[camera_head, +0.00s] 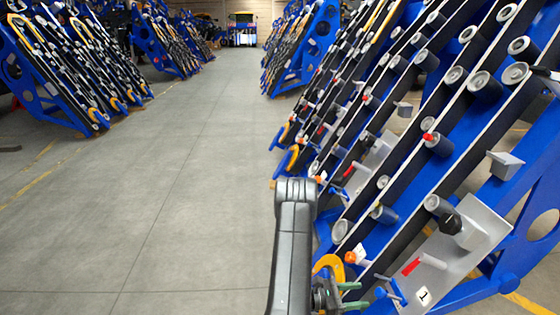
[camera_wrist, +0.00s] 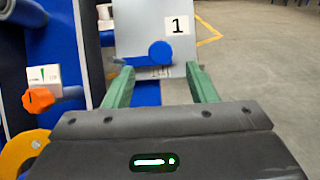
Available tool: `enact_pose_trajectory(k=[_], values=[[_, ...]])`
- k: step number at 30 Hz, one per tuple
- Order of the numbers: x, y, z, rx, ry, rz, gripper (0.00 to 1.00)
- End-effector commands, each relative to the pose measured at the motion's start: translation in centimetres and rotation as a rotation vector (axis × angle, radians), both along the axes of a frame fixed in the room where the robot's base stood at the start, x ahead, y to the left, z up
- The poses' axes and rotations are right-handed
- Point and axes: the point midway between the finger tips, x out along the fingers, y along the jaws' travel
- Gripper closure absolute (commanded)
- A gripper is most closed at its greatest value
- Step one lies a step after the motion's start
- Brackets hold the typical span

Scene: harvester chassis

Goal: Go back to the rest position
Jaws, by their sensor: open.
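My gripper (camera_wrist: 160,90) is open in the wrist view, with two green fingers apart and nothing held between them. Beyond the fingertips is a grey metal plate (camera_wrist: 130,55) with a label "1" and a blue round knob or rod end on it. In the head view my gripper (camera_head: 352,297) is partly hidden behind my dark grey arm at the bottom, beside the blue harvester chassis (camera_head: 505,195). The plate (camera_head: 468,240) also shows there, with the "1" label and a red strip.
An orange knob (camera_wrist: 38,99) sits at the left in the wrist view. Rollers on slanted rails fill the right of the head view. A grey floor aisle (camera_head: 190,170) is clear at the middle and left. More blue racks (camera_head: 75,70) stand at the far left.

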Motion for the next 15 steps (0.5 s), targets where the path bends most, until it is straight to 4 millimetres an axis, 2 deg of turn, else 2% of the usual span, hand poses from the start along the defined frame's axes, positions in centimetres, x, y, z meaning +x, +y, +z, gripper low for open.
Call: enact_pose_trajectory(k=[15], values=[[0.6,-7.7,-0.1,0.0,-0.003,-0.002,0.49]])
